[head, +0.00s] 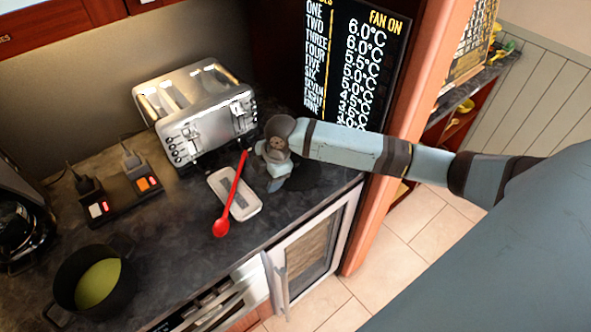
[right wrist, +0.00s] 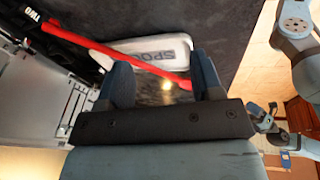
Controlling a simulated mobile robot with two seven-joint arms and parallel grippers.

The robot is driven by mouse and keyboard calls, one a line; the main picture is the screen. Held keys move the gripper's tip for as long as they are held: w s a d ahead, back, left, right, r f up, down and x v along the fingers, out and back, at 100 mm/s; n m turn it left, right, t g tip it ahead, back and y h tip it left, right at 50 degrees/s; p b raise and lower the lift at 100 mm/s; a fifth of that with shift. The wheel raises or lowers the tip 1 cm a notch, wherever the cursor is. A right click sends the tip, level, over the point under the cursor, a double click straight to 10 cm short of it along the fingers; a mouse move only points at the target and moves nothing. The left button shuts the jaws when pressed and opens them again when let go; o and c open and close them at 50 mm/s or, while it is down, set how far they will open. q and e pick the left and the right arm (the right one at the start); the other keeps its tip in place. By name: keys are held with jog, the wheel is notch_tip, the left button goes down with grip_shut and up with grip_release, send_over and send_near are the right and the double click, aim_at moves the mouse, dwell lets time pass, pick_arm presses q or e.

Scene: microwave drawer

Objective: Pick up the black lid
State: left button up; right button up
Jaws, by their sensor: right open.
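A dark, round, flat shape that looks like the black lid (head: 312,176) lies on the dark counter beside the toaster, partly hidden by my right gripper. Its edge is hard to tell from the counter. My right gripper (head: 275,185) points down over the counter at the lid's left side. In the right wrist view, my right gripper (right wrist: 160,80) has its two fingers apart, with a dark, shiny surface between them. I cannot tell whether the fingers touch the lid. I cannot make out my left gripper.
A red spoon (head: 233,190) lies across a white spoon rest (head: 246,206) just left of my right gripper. A silver toaster (head: 205,115) stands behind. A dark pot (head: 69,293) and power sockets (head: 142,183) are further left. A display panel (head: 345,70) stands behind my right arm.

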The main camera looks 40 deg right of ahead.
notch_tip(320, 180, up, 8)
jog(key=n+g+h, duration=0.2)
send_over(295, 160)
notch_tip(295, 160, down, 9)
jog(key=shift+a+r+p, duration=0.15)
jog(key=shift+r+p, duration=0.05)
jog(key=shift+p, duration=0.45)
notch_tip(295, 160, down, 4)
jog(key=shift+f+p, duration=0.2)
jog(key=shift+p, duration=0.55)
jog(key=shift+f, duration=0.25)
jog(key=c, duration=0.9)
pick_arm(q)
jog(key=shift+w+r+n, duration=0.2)
jog(key=shift+r+n, duration=0.1)
jog(key=shift+r, duration=0.8)
pick_arm(e)
jog(key=shift+c, duration=0.9)
jog(key=shift+r, duration=0.1)
